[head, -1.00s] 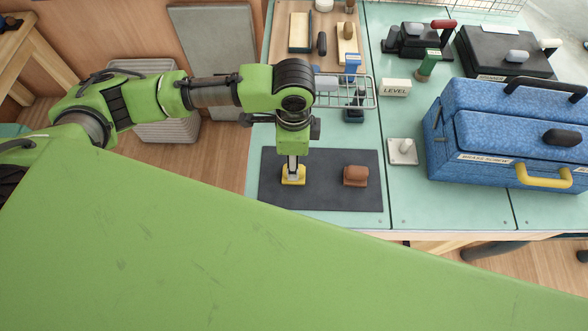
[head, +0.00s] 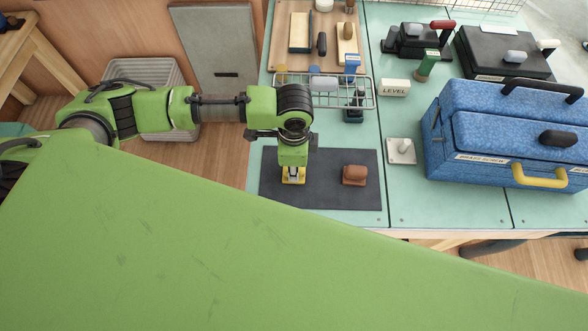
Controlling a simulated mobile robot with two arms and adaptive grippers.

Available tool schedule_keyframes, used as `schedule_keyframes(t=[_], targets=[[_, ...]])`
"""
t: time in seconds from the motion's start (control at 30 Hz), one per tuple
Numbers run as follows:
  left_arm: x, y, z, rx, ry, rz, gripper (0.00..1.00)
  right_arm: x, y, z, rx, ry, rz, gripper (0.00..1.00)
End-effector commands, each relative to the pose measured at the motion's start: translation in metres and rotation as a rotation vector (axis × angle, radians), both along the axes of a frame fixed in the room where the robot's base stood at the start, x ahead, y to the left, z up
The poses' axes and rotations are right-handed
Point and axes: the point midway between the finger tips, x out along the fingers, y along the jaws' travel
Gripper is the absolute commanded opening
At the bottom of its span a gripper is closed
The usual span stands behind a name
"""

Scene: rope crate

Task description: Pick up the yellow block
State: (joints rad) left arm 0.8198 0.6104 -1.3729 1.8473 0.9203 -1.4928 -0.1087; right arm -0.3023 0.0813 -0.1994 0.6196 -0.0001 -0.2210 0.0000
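The yellow block (head: 293,180) lies on the dark grey mat (head: 335,198) near the front of the green work table. My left gripper (head: 293,171) points straight down at it, with its fingertips at the block's top. The gripper's wrist hides most of the fingers, so I cannot tell whether they are open or closed on the block. My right gripper is not in view.
A brown block (head: 355,175) sits on the mat just right of the yellow block. A wire basket (head: 340,93) stands behind. A white plate with a knob (head: 402,151) and a blue toolbox (head: 510,135) stand to the right.

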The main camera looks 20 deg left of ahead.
Motion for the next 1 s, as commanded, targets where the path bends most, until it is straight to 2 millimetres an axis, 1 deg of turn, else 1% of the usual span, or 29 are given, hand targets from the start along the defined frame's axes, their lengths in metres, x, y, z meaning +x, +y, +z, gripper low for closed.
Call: schedule_keyframes(t=[0.27, 0.37, 0.47, 0.5, 0.57, 0.77, 0.8, 1.0], targets=[[0.001, 0.000, 0.004, -0.001, -0.001, 0.000, 0.00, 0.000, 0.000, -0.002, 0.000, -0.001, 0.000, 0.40], [0.001, -0.001, 0.011, -0.002, -0.003, 0.000, 0.00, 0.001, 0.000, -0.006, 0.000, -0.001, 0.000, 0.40], [0.002, -0.001, 0.026, -0.003, -0.004, 0.000, 0.00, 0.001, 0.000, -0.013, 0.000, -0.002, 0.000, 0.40], [-0.001, -0.003, 0.034, -0.004, -0.004, -0.002, 0.00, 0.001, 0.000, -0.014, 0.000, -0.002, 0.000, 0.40], [-0.011, -0.010, 0.047, -0.006, -0.003, -0.006, 0.00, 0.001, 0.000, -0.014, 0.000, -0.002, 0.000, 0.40], [-0.043, -0.033, 0.095, -0.005, -0.005, -0.008, 0.00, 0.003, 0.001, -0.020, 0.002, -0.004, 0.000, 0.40], [-0.054, -0.041, 0.096, -0.006, -0.001, -0.010, 0.00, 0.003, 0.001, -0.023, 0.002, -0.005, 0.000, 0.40], [-0.090, -0.066, 0.117, -0.004, 0.000, -0.007, 0.00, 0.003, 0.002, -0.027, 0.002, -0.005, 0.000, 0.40]])
